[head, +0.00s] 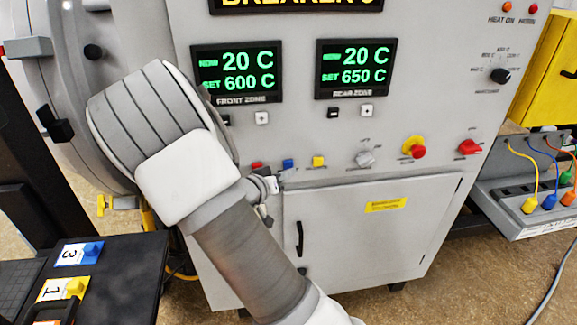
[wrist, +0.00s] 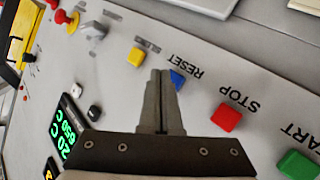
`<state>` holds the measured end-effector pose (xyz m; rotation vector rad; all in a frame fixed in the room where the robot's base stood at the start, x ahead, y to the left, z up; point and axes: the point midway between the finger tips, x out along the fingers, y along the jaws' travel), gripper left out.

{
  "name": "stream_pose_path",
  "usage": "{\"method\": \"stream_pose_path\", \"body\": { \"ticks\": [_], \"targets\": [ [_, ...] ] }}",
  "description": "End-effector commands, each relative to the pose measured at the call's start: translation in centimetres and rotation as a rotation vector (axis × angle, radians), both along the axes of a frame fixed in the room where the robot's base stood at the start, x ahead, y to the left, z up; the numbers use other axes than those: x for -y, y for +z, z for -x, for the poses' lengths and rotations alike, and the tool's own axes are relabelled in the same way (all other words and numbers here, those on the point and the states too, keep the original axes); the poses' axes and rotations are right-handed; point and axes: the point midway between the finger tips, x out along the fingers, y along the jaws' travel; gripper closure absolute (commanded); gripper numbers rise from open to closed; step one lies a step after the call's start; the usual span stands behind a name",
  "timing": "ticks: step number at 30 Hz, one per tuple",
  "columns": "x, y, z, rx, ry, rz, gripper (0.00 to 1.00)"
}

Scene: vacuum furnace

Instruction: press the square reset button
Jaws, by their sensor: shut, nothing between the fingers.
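The blue square button (wrist: 177,80) sits by the RESET label on the panel, partly hidden behind my fingertips in the wrist view. In the head view the blue button (head: 288,163) shows just above and right of my gripper (head: 274,183). In the wrist view my gripper (wrist: 160,74) is shut and empty, its tips overlapping the left side of the blue button. I cannot tell whether they touch it.
Beside the blue button are a red STOP button (wrist: 227,117), a green START button (wrist: 297,165) and a yellow button (wrist: 136,58). A grey knob (head: 365,159) and red emergency button (head: 418,152) are further right. My arm covers the panel's left part.

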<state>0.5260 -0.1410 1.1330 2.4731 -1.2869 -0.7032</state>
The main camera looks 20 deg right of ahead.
Motion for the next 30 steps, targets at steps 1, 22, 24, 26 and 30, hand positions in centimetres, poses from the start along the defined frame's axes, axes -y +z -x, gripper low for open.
{"method": "stream_pose_path", "body": {
  "ticks": [1,22,24,26,30],
  "targets": [
    [0.0,0.0,0.0,0.0,0.0,0.0,1.0],
    [0.23,-0.02,-0.83,0.0,0.0,0.0,1.0],
    [0.24,-0.01,-0.83,0.0,0.0,0.0,1.0],
    [0.24,-0.01,-0.84,0.0,0.0,0.0,1.0],
    [0.28,0.02,-0.95,0.0,0.0,0.0,1.0]
  ]
}}
